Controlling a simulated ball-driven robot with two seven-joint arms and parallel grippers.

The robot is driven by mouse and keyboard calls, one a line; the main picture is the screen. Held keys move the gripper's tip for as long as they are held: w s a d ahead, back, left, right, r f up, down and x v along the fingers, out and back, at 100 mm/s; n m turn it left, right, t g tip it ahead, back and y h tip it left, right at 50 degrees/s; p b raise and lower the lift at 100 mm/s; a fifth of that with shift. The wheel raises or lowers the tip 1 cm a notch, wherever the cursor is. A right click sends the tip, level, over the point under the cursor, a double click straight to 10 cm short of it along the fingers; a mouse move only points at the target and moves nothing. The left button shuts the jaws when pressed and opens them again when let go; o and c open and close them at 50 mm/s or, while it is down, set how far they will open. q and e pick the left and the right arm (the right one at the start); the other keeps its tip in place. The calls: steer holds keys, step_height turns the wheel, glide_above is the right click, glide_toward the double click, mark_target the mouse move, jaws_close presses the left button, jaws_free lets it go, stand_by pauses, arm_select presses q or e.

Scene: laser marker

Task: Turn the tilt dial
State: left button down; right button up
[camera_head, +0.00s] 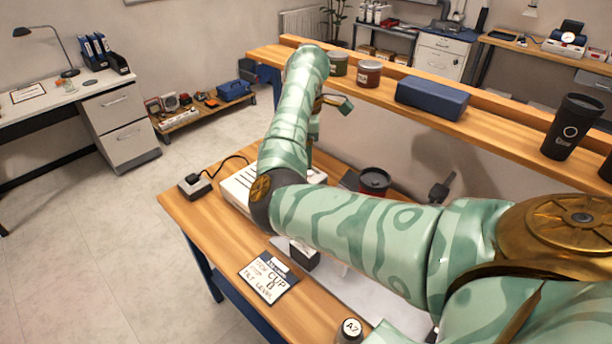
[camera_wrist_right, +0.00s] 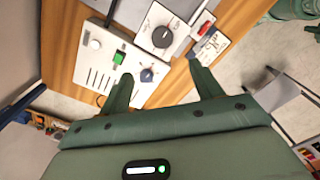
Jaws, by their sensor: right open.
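I cannot read which one is the tilt dial. My right gripper (camera_wrist_right: 160,70) is open and empty, its fingers pointing toward the box, with the blue knob near the gap between the fingertips. I cannot tell the distance. In the head view, my right arm hides most of the white box (camera_head: 238,186). My left gripper is not seen.
On the wooden bench, a card (camera_head: 268,277) with handwriting lies near the front edge. A shelf holds jars, a blue case (camera_head: 432,97) and a black tumbler (camera_head: 572,127). A small device (camera_head: 194,186) sits at the left corner.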

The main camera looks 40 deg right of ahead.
steer(key=f+b, duration=0.1)
steer(key=f, duration=0.4)
steer(key=f+b, duration=0.2)
steer(key=f, duration=0.3)
steer(key=f+b, duration=0.2)
steer(key=f, duration=0.3)
steer(key=shift+s+a+f, duration=0.15)
steer(key=shift+s+f, duration=0.1)
steer(key=shift+f, duration=0.15)
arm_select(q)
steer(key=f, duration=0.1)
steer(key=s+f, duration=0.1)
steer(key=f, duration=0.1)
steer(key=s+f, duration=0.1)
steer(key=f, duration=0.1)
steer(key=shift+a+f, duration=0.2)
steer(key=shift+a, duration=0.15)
arm_select(e)
steer(key=shift+r, duration=0.1)
steer(key=shift+c, duration=0.7)
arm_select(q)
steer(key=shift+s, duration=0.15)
arm_select(e)
steer(key=c, duration=0.9)
